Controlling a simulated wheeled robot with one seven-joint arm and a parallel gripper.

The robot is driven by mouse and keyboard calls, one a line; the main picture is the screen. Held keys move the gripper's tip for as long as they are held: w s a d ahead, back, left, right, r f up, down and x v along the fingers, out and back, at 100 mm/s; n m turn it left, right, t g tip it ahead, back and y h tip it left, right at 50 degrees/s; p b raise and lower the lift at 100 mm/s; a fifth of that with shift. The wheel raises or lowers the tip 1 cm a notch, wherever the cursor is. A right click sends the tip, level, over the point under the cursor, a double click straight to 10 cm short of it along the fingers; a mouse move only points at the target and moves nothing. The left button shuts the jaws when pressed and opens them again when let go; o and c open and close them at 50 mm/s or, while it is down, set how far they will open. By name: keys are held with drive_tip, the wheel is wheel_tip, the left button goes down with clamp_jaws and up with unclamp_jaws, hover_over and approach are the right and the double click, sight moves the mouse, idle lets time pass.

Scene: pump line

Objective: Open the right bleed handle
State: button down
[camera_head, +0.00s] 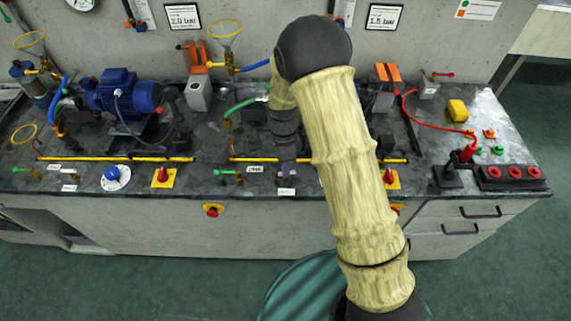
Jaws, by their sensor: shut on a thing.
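My gripper (287,172) points down at the front of the bench, right of the middle pump station's green lever. It is shut on a small fitting just behind a white label (286,191), at the place of the right bleed handle. The fingers and wrist hide most of that handle, so its angle cannot be told. A green lever (227,172) with its own white label (254,169) is to the left of my gripper, apart from it.
My arm covers much of the right station. A yellow rail (270,159) runs behind my gripper. Red rotary switches on yellow plates stand left (163,177) and right (391,178). A blue knob (112,174) and blue pump (125,92) are farther left. A red hose (409,108) curves at right.

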drive_tip(key=n+p, duration=0.1)
drive_tip(key=n, duration=0.3)
drive_tip(key=shift+a+r+h, duration=0.1)
drive_tip(key=shift+h, duration=0.2)
drive_tip(key=n+p, duration=0.1)
drive_tip(key=n, duration=0.3)
drive_tip(key=shift+s+t+h, duration=0.15)
drive_tip(key=shift+t+h, duration=0.15)
drive_tip(key=shift+t, duration=0.1)
drive_tip(key=n, duration=0.4)
drive_tip(key=shift+s+n+t, duration=0.15)
drive_tip(key=shift+n+t, duration=0.15)
drive_tip(key=shift+n+t+h, duration=0.3)
drive_tip(key=shift+n+t, duration=0.1)
drive_tip(key=shift+n, duration=1.3)
drive_tip(key=c, duration=1.5)
unclamp_jaws()
drive_tip(key=shift+s, duration=0.1)
